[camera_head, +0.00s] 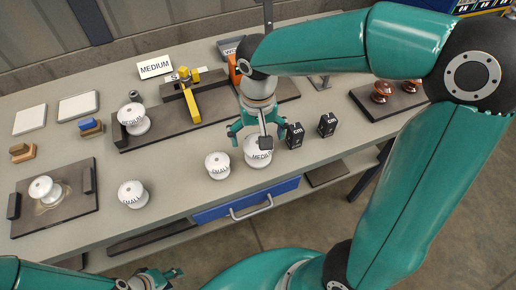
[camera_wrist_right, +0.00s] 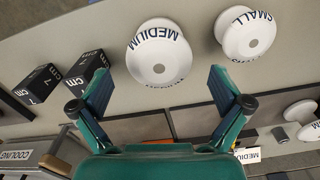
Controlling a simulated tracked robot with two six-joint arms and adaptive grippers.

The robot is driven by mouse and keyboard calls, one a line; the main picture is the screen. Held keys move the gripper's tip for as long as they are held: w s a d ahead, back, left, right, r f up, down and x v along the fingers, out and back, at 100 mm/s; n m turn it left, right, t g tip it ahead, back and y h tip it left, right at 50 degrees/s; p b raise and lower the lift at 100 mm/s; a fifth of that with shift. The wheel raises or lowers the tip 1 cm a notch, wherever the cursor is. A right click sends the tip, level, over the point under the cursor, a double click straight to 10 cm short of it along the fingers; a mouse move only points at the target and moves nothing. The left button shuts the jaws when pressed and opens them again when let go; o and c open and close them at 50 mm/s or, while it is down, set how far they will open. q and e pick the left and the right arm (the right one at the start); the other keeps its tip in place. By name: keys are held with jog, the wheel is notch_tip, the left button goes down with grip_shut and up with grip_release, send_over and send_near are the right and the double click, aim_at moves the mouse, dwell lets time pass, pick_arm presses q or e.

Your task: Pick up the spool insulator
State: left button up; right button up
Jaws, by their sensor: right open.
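White spool insulators stand on the grey bench. One marked MEDIUM (camera_head: 258,152) is near the front edge; in the right wrist view it (camera_wrist_right: 158,52) lies ahead, between the fingertips. One marked SMALL (camera_head: 217,165) stands left of it, and it also shows in the wrist view (camera_wrist_right: 245,33). Another spool marked SMALL (camera_head: 132,194) stands further left, and another marked MEDIUM (camera_head: 134,118) is on a dark base. My right gripper (camera_head: 257,132) is open and empty, close above and behind the front MEDIUM spool. My left gripper (camera_head: 160,279) is low at the bottom left, its jaws unclear.
Two black cubes (camera_head: 295,135) (camera_head: 327,124) stand just right of the front MEDIUM spool. A yellow clamp (camera_head: 190,97) sits on the dark base behind. A white spool (camera_head: 43,189) is on a dark plate at left. Brown insulators (camera_head: 381,90) stand at right.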

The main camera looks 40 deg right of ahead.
notch_tip(320, 180, down, 5)
jog(key=shift+w+d+r, duration=0.1)
jog(key=shift+w, duration=0.05)
jog(key=c, duration=1.4)
jog(key=shift+c, duration=0.5)
